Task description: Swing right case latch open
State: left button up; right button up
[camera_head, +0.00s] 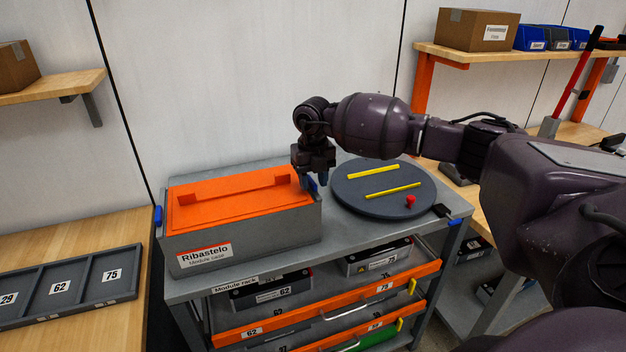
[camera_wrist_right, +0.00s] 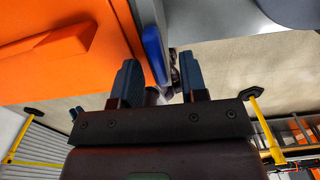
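The grey case (camera_head: 245,245) with an orange lid (camera_head: 235,205) stands on the left of the cart top, labelled Ribastelo. My right gripper (camera_head: 316,182) points down at the case's right end. The blue right case latch (camera_wrist_right: 153,52) shows in the right wrist view beside the orange lid, ahead of the gap between the fingers. In the head view the gripper largely covers it. My right gripper (camera_wrist_right: 160,78) has its fingers apart, with the latch nearer the left finger; contact cannot be told. A blue left latch (camera_head: 158,215) is on the case's other end. My left gripper is out of view.
A dark round turntable (camera_head: 350,205) with yellow strips and a red knob stands right of the case. Orange-edged drawers (camera_head: 330,320) are below. A grey numbered tray (camera_head: 75,285) lies on the left bench. A wall is close behind.

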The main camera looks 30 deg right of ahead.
aim_at(313, 182)
notch_tip(313, 182, up, 11)
jog(key=shift+f+b, duration=0.15)
jog(key=shift+b, duration=0.25)
dwell(0.4)
dwell(0.4)
